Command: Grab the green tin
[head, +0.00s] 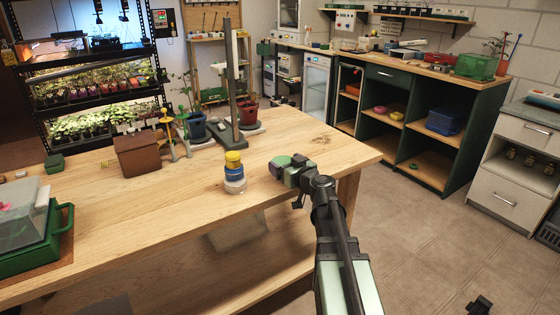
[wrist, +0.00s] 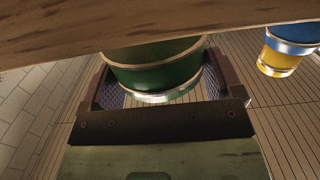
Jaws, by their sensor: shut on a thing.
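The green tin (wrist: 155,65) sits between the two jaws of my gripper (wrist: 157,84) in the wrist view, with a pale metal rim showing. My gripper is shut on it. A brown wooden band hides one end of the tin in that view. In the head view my gripper (head: 284,171) is over the right part of the wooden table, with the green tin (head: 281,161) at its end. I cannot tell whether the tin touches the table.
A stack of a yellow, a blue and a pale tin (head: 234,172) stands just left of my gripper. A brown box (head: 137,156), a post on a dark base (head: 231,95) and potted plants stand farther back. A green tray (head: 30,250) is at the left. The table's front right is clear.

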